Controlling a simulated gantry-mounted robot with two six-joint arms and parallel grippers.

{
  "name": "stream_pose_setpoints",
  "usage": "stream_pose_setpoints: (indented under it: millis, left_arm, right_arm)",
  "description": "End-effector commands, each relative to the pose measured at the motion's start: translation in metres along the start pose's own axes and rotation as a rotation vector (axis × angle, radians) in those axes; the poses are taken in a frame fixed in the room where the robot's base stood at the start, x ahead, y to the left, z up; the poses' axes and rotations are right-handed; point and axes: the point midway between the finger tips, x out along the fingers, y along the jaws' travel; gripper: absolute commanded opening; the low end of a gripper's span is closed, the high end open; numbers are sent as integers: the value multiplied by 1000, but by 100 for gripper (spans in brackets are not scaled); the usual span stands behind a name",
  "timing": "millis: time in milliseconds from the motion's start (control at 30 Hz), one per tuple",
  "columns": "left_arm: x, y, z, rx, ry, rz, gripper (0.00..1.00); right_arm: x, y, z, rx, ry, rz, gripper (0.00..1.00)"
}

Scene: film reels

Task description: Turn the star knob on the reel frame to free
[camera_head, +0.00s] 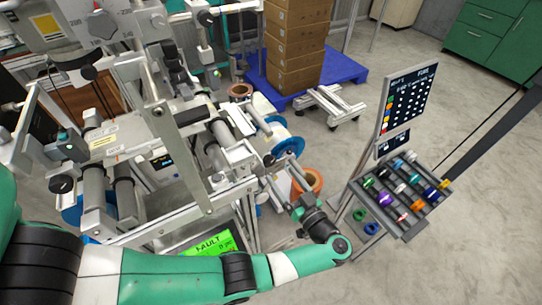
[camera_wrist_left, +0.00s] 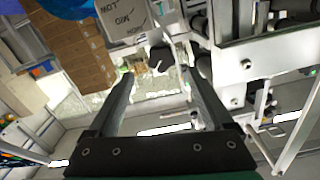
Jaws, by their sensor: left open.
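In the left wrist view a small dark knob with a lobed, star-like outline (camera_wrist_left: 160,59) shows beyond and between my fingertips. It is beside a grey plate with the words LOW and MID (camera_wrist_left: 125,22). My left gripper (camera_wrist_left: 152,72) is open, with its two fingers on either side of the knob in the picture; contact cannot be told. In the head view my left gripper (camera_head: 283,186) is at the right side of the grey metal reel frame (camera_head: 180,125). I cannot make out the knob there. The right gripper does not show.
A blue-rimmed reel (camera_head: 287,143) and an orange reel (camera_head: 313,182) are close to the gripper. A green FAULT screen (camera_head: 212,246) is below the frame. A rack of coloured spools (camera_head: 402,190) stands to the right. Boxes (camera_head: 297,45) stand on a blue pallet (camera_head: 345,68) behind.

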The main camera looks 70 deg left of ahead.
Motion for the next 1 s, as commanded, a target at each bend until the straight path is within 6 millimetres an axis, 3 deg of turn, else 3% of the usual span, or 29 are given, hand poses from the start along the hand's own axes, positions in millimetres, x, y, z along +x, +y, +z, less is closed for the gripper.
stream_pose_setpoints:
  millis: [200, 400, 533, 800, 1000]
  left_arm:
    - [50, -1, 3, -3, 0, -6, 85]
    - [87, 0, 3, -2, 0, -4, 85]
    - [98, 0, 1, -2, 1, -2, 85]
    - [99, 0, 0, -1, 1, 0, 85]
    - [99, 0, 0, -2, 1, 0, 49]
  right_arm:
    - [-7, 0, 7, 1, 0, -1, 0]
    - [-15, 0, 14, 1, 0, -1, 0]
    - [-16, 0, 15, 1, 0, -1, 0]
    - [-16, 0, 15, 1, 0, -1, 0]
    - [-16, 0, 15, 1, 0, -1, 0]
